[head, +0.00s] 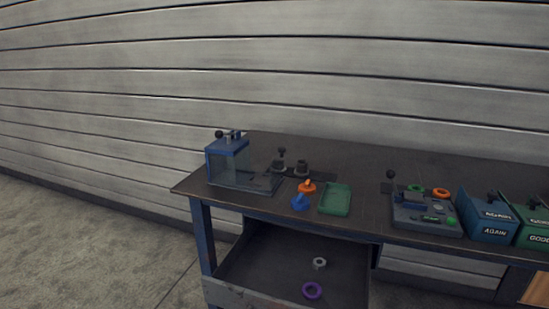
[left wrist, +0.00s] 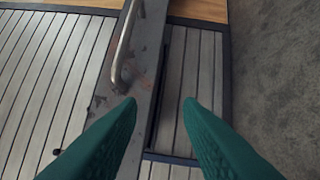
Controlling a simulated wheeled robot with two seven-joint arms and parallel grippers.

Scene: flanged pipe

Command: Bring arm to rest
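My left gripper (left wrist: 160,105) shows in the left wrist view as two green fingers spread wide apart. Nothing is between the fingertips. Behind them is a worn metal strip with a metal bar handle (left wrist: 124,45), and I cannot tell how far it is from the fingers. Neither gripper shows in the head view, so my right gripper is not in view. The dark workbench (head: 365,217) stands against a slatted wall in the head view.
The bench carries a blue-framed clear box (head: 228,165), orange (head: 307,187) and blue (head: 300,202) parts, a green tray (head: 335,199), a grey fixture (head: 426,216), and blue (head: 488,216) and green bins. An open drawer (head: 270,265) holds purple (head: 312,291) and grey rings.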

